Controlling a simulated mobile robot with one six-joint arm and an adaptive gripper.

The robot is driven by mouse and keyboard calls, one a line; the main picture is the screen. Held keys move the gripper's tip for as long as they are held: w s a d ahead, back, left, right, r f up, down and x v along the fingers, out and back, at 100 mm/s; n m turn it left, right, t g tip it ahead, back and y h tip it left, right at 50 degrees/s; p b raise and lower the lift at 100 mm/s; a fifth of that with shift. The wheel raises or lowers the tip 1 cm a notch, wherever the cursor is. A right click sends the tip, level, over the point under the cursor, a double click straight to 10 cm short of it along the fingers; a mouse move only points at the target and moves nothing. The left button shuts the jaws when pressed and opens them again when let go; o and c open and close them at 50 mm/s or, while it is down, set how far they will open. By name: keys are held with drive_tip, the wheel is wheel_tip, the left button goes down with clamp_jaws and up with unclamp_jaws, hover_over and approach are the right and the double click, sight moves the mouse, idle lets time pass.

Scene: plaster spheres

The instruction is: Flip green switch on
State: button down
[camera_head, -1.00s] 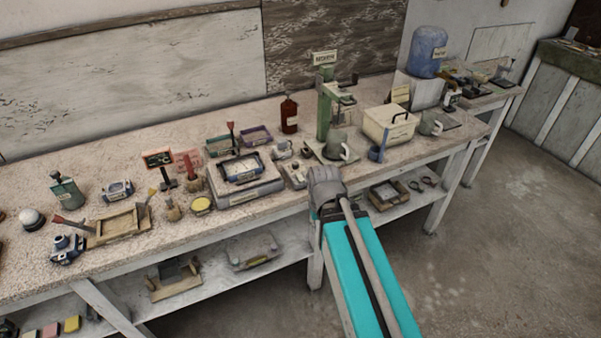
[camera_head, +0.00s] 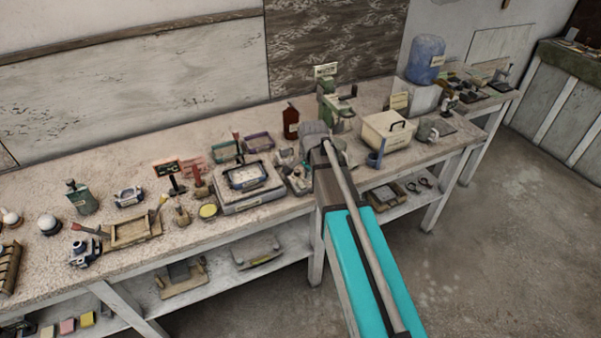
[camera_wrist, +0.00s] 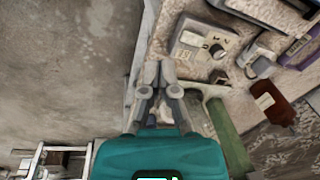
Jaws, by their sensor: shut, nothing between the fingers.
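No green switch can be clearly made out in either view. A small pale control box (camera_head: 298,181) with dark knobs sits near the bench's front edge, just left of my arm in the head view. In the wrist view this box (camera_wrist: 200,50) shows markings and a dark round knob, to the upper right of my fingers. My gripper (camera_wrist: 160,68) is shut and empty, its fingertips apart from the box. In the head view my gripper (camera_head: 315,134) is over the bench, its fingertips hidden behind the arm.
A green stand (camera_head: 328,104) rises behind my gripper, with a brown bottle (camera_head: 290,122) to its left. A cream box (camera_head: 387,138) stands to the right. A scale-like tray device (camera_head: 247,196) lies left of the control box. Bare floor lies in front of the bench.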

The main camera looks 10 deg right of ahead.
sight(299, 181)
drive_tip(key=w+r+m+p, duration=0.2)
drive_tip(key=w+r+m, duration=0.1)
drive_tip(key=w, duration=0.3)
drive_tip(key=shift+w+r+m+t, duration=0.25)
drive_tip(key=shift+w+m+t, duration=0.05)
drive_tip(key=shift+m, duration=0.2)
drive_tip(key=shift+f, duration=0.15)
drive_tip(key=f+b, duration=0.4)
drive_tip(key=w+f+b, duration=0.1)
drive_tip(key=f+b, duration=0.3)
drive_tip(key=f, duration=0.1)
drive_tip(key=w+f+b, duration=0.1)
drive_tip(key=f+b, duration=0.3)
drive_tip(key=b, duration=0.1)
drive_tip(key=shift+w+a+f, duration=0.2)
drive_tip(key=shift+w+a, duration=0.05)
drive_tip(key=shift+a, duration=0.15)
drive_tip(key=shift+a, duration=0.1)
idle(0.5)
